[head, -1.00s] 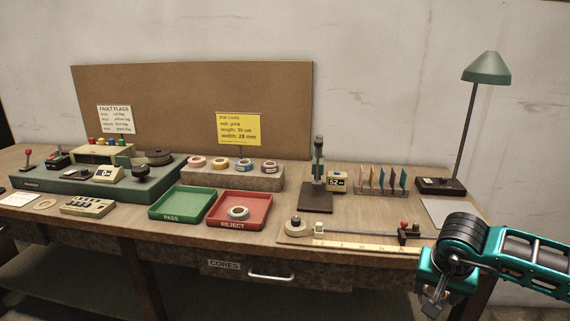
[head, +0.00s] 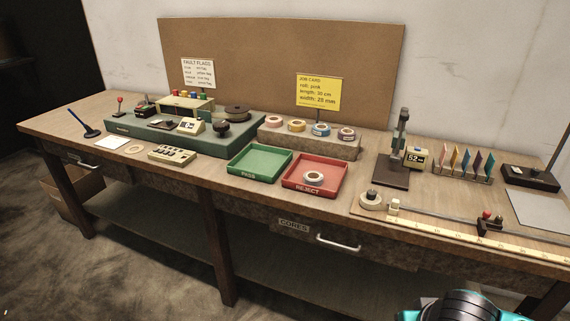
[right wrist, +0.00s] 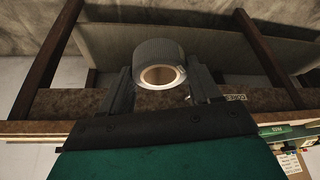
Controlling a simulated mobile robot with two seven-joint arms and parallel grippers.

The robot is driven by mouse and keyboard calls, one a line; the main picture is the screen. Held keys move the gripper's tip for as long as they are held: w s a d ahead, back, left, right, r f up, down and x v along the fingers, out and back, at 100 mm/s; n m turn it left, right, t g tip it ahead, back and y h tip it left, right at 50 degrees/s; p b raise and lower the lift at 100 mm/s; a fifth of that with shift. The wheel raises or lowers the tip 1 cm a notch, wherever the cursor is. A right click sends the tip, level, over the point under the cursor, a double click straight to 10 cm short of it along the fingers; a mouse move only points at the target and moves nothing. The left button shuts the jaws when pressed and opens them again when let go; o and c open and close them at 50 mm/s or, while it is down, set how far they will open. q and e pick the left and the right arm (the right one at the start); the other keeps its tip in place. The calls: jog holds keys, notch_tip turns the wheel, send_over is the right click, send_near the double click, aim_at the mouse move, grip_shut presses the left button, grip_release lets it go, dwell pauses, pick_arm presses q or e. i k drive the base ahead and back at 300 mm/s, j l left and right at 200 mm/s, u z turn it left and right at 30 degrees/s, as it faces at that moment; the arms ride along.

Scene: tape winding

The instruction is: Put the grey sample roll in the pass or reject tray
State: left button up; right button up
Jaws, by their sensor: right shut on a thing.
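In the right wrist view my right gripper (right wrist: 163,80) is shut on a grey roll (right wrist: 158,50), which has a ribbed outer side and a pale tan core. The roll sits between the two fingers, in front of the bench. In the head view the green pass tray (head: 233,172) is empty. The red reject tray (head: 297,187), just right of it, holds another roll (head: 313,178), whitish with a grey centre. Only the top of my right arm shows at the bottom edge of the head view. My left gripper is in no view.
Several coloured rolls (head: 297,125) stand on a stone block behind the trays. A green machine (head: 215,140) is left. A ruled measuring strip (head: 480,240), a stand (head: 398,150) and coloured cards (head: 465,163) are right. A drawer handle (head: 338,243) sticks out in front.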

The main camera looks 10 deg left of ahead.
aim_at(261, 164)
jog(key=i+j, duration=0.15)
jog(key=j, duration=0.25)
jog(key=i+j, duration=0.1)
jog(key=j, duration=0.25)
jog(key=i+j, duration=0.15)
jog(key=j, duration=0.25)
jog(key=i+j, duration=0.15)
jog(key=j, duration=0.2)
jog(key=i+j+z, duration=0.1)
jog(key=j, duration=0.3)
jog(key=i+j, duration=0.15)
jog(key=j, duration=0.2)
